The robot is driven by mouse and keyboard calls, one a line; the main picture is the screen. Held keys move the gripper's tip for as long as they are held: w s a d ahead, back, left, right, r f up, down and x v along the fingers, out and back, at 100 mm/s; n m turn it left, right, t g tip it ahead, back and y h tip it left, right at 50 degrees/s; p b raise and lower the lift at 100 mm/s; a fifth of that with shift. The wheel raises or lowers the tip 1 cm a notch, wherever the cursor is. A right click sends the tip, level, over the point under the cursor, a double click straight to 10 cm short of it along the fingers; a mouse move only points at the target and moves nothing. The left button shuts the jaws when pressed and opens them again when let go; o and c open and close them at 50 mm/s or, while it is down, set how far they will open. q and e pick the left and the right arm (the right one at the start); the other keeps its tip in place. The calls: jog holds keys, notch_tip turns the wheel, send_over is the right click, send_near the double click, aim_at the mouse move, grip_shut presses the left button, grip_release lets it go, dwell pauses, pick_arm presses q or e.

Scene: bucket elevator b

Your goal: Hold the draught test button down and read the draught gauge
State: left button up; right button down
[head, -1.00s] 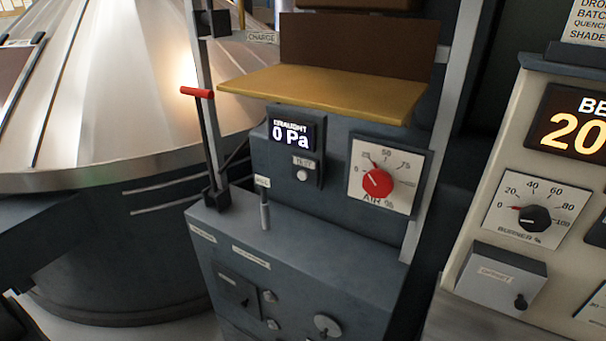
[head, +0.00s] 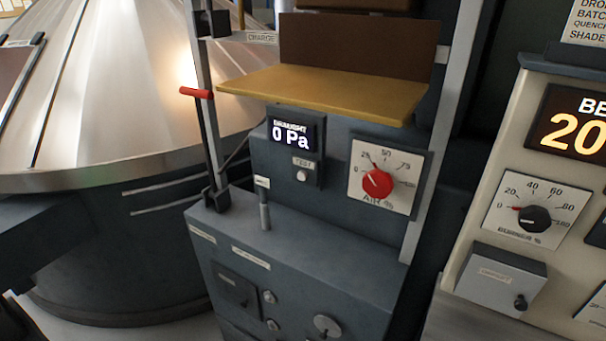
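The draught gauge (head: 291,134) is a small dark display on the grey panel in the middle of the head view. It reads 0 Pa in white. The draught test button (head: 302,175) is a small pale round button just below the display, under a small label that looks like TEST. Nothing touches or covers the button. Neither of my grippers shows in the head view.
A red air dial (head: 377,182) sits right of the gauge. A yellow shelf (head: 325,92) juts out above it. A red-handled lever (head: 197,93) and a short grey lever (head: 265,212) stand at left. A burner panel (head: 534,217) is at right.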

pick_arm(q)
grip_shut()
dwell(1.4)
